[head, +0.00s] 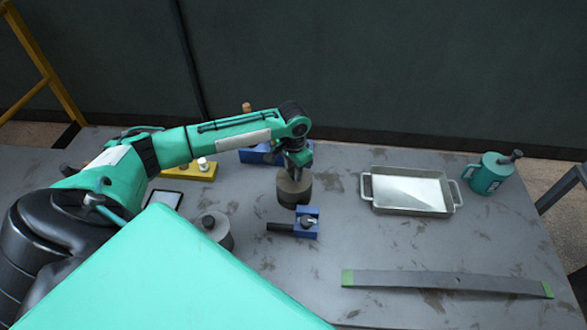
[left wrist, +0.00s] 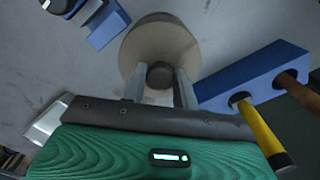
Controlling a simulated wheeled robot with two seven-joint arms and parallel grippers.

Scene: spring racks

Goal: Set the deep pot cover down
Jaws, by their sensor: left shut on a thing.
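The deep pot cover (head: 294,190) is a brown-grey round, thick piece with a dark knob. My left gripper (head: 295,168) is above it, fingers pointing down, shut on the knob. In the left wrist view the cover (left wrist: 158,40) shows as a broad disc, with its knob (left wrist: 160,76) between the two fingers (left wrist: 160,88). The cover is at the middle of the table, just behind a small blue block. I cannot tell whether its underside touches the table. My right gripper is not in view.
The blue block with a black bar (head: 307,222) is close in front of the cover. A grey knobbed cylinder (head: 217,231) stands front left. A blue tool holder (head: 258,155) is behind. A metal tray (head: 411,212), green can (head: 487,176) and leaf spring (head: 445,281) are right.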

